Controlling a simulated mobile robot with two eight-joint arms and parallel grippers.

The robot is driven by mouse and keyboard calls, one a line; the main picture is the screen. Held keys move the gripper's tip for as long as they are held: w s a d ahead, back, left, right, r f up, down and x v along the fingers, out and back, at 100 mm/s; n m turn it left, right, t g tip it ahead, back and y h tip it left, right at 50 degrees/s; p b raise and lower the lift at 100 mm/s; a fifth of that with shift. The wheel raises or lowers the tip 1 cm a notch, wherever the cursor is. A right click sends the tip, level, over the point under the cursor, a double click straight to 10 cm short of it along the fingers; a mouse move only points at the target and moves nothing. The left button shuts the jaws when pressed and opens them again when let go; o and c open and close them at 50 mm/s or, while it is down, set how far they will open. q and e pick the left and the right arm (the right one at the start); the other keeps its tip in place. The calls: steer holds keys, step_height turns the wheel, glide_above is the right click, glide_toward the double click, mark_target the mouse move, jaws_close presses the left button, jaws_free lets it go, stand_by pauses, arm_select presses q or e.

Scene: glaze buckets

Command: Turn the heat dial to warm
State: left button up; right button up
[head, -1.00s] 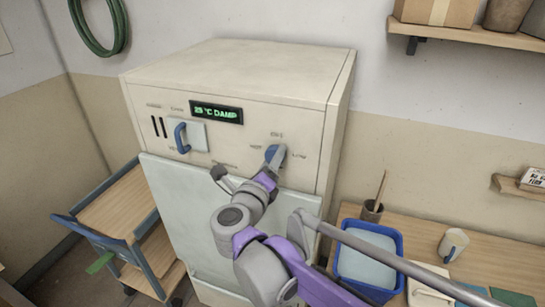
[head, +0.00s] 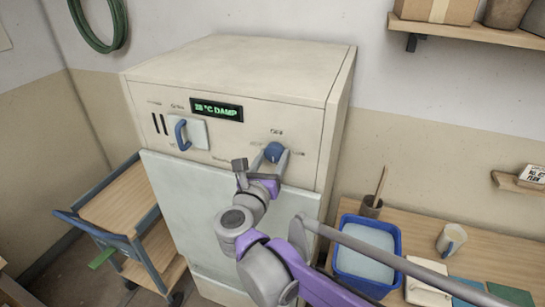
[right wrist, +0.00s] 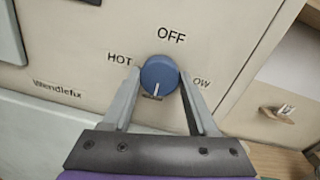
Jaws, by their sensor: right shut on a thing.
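The heat dial (head: 273,152) is a round blue knob on the cream cabinet's front panel. In the right wrist view the dial (right wrist: 159,75) has a white mark pointing down at a small label, partly hidden and unreadable. OFF is printed above it, HOT to its left and a partly covered "OW" to its right. My right gripper (right wrist: 158,90) is shut on the dial, one finger on each side; it also shows in the head view (head: 271,162). My left gripper is not in view.
The cabinet (head: 235,70) has a lit green display (head: 217,110) reading DAMP and a blue handle (head: 181,135) on the panel. A wooden cart (head: 117,205) stands at left. A blue bucket (head: 343,250) stands on the bench (head: 490,255) at right.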

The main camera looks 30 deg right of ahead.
stand_by(0.3)
steer(key=o, duration=1.4)
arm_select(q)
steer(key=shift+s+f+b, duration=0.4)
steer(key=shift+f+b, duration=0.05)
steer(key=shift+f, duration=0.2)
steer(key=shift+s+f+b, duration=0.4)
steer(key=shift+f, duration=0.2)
arm_select(e)
steer(key=shift+v, duration=5.45)
